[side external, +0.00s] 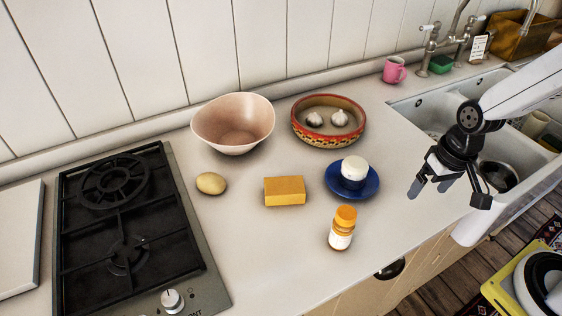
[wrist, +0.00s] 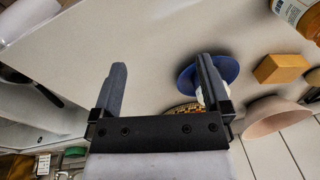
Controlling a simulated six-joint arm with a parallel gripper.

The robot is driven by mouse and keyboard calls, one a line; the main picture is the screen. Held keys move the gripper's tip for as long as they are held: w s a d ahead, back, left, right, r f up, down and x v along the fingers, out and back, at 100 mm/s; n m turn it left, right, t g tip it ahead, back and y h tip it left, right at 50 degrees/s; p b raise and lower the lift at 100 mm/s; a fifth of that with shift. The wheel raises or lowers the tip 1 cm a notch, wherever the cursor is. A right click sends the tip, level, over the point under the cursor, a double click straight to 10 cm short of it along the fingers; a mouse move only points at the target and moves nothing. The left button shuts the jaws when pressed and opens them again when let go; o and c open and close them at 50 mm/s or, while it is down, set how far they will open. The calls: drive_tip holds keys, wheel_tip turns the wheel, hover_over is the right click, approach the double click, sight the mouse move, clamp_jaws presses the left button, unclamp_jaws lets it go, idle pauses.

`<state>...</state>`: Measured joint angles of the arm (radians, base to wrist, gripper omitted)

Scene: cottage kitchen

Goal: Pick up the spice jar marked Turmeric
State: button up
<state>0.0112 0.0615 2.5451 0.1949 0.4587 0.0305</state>
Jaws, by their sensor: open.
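A jar with an orange lid and a white label (side external: 341,236) stands upright on the counter near its front edge. In the wrist view it is cut off at the top right corner (wrist: 297,13), and I cannot read the name on its label. My gripper (side external: 447,192) is open and empty, to the right of both jars and above the counter by the sink. Its fingers also show in the wrist view (wrist: 162,66).
A yellow block (side external: 284,191), a potato-like thing (side external: 211,183), a pink bowl (side external: 232,125) and a red-rimmed dish (side external: 329,141) with garlic bulbs stand left of and behind the jars. The hob (side external: 125,220) is farther left. The sink (side external: 418,112) and a pink mug (side external: 394,70) are behind right.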

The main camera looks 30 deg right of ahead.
sight(350, 212)
drive_tip(key=a+m, duration=0.1)
drive_tip(key=s+a+f+m+g+y, duration=0.1)
drive_tip(key=s+a+m+g+y, duration=0.1)
drive_tip(key=m, duration=0.1)
drive_tip(key=shift+s+a+f, duration=0.15)
drive_tip(key=shift+s+f, duration=0.05)
drive_tip(key=shift+f, duration=0.05)
drive_tip(key=a+m+y, duration=0.2)
drive_tip(key=a+m+g+y, duration=0.1)
drive_tip(key=a+m, duration=0.1)
drive_tip(key=shift+s+y, duration=0.3)
drive_tip(key=w+a+m+y, duration=0.1)
drive_tip(key=m+y, duration=0.1)
drive_tip(key=w+a+r+m+t+y, duration=0.1)
drive_tip(key=w+a+m+y, duration=0.1)
drive_tip(key=m, duration=0.1)
drive_tip(key=w+a+r+m+t+y, duration=0.1)
drive_tip(key=a+m+y, duration=0.1)
drive_tip(key=shift+w+r, duration=0.15)
drive_tip(key=shift+r, duration=0.05)
drive_tip(key=shift+w+a+r+m+t+y, duration=0.15)
drive_tip(key=shift+w+m+t+y, duration=0.1)
drive_tip(key=shift+w+m+t, duration=0.15)
drive_tip(key=shift+w+a+r+m+t+y, duration=0.1)
drive_tip(key=shift+w+m+t+y, duration=0.2)
drive_tip(key=shift+m, duration=0.2)
drive_tip(key=shift+x, duration=1.25)
drive_tip(key=shift+a+f, duration=0.1)
drive_tip(key=shift+x, duration=2.5)
